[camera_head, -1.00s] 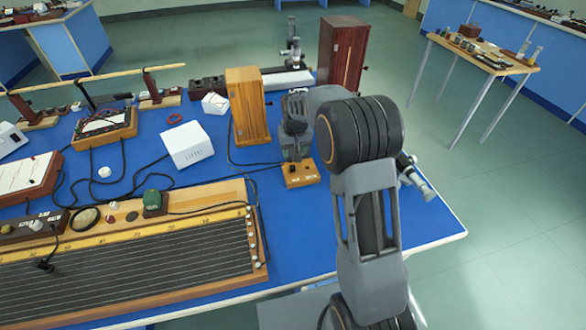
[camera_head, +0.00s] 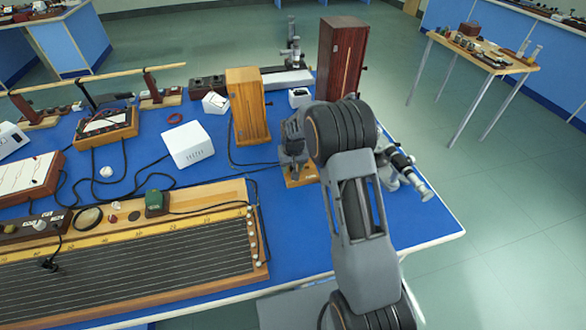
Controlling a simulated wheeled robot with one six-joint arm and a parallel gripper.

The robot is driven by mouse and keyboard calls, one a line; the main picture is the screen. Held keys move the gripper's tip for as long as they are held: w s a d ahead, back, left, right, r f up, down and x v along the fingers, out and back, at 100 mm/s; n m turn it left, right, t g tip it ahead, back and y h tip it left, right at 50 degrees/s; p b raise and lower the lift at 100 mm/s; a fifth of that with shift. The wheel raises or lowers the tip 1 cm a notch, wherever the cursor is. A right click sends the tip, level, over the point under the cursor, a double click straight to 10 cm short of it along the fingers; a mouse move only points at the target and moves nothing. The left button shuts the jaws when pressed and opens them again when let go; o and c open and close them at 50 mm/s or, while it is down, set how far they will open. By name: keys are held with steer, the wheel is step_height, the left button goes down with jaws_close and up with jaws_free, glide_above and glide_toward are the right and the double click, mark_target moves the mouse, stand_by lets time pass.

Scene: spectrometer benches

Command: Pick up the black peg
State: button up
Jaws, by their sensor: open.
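I cannot pick out the black peg with certainty. A small wooden block (camera_head: 308,176) stands on the blue bench top (camera_head: 215,160), in front of the upright wooden box. My gripper (camera_head: 295,172) is over this block, small and dark in the view and partly behind my own arm. It is open, with nothing visible held. It hides much of the block, and I cannot tell whether its fingertips touch it.
The light-wood box (camera_head: 247,105) and taller dark-wood box (camera_head: 342,58) stand behind my gripper. A white box (camera_head: 188,146) is to its left. The long wire board (camera_head: 130,250) fills the front left. A metal instrument (camera_head: 408,170) is at right, partly behind my arm.

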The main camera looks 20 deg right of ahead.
steer(key=shift+c, duration=0.4)
jaws_close()
